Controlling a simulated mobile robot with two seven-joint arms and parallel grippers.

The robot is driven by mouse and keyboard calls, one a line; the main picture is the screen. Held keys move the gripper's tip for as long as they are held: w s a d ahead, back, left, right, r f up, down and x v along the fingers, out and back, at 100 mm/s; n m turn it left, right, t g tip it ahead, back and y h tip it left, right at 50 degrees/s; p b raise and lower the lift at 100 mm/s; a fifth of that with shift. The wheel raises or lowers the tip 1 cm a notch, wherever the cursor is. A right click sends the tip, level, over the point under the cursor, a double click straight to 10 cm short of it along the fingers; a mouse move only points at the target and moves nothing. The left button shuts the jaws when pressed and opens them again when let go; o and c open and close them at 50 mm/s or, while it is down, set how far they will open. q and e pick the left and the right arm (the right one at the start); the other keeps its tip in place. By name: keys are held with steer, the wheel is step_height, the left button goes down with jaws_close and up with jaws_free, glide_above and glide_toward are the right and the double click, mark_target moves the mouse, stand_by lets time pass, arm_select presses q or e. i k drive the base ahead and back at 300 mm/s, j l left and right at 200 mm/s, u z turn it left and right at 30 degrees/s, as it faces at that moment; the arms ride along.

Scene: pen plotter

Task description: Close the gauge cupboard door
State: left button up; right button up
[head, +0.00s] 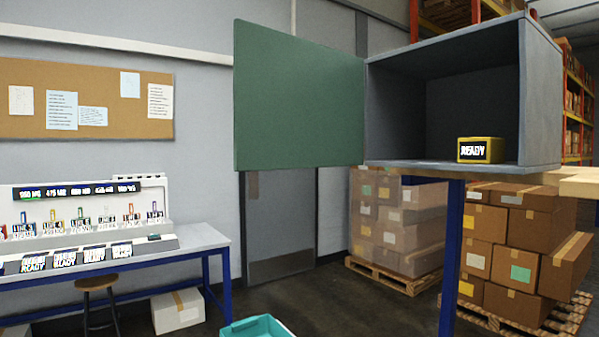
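The gauge cupboard (541,95) is a grey open-fronted box at the upper right, standing on a wooden top with a blue leg. Its green door (300,95) is wide open, swung out to the left from the cupboard's left edge. A yellow gauge block (481,150) with a black "READY" display sits on the cupboard floor inside, toward the right. Neither of my grippers shows in the head view.
A workbench (205,238) with a panel of displays stands at the left, with a stool (97,284) before it. A teal bin (257,327) is at the bottom middle. Stacked cartons (527,230) on pallets stand behind the cupboard.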

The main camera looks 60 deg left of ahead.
mark_target(298, 102)
steer(key=j+u, duration=0.15)
steer(key=j, duration=1.75)
steer(key=k, duration=0.05)
